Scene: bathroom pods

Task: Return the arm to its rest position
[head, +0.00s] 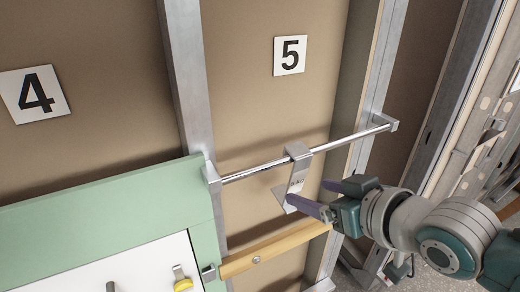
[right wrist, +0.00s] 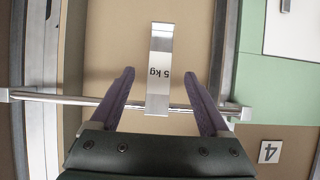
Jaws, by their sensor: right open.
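My right gripper (head: 318,197) comes in from the right of the head view, at the front of bay 5. Its two purple fingers are spread and hold nothing; the right wrist view also shows this gripper (right wrist: 162,95) open. A metal hook weight marked 5 kg (head: 296,182) hangs from the chrome bar (head: 258,169). In the right wrist view the weight (right wrist: 160,60) lies between the lines of the two fingers, with a gap on each side. I cannot tell how deep the fingers reach around it. My left gripper is out of view.
Number signs 4 (head: 35,94) and 5 (head: 290,55) are on the brown back panels. Metal studs (head: 190,80) frame the bays. A wooden rail (head: 275,250) runs below the bar. A green panel (head: 110,220) stands at the left. More metal framing is near my arm at right.

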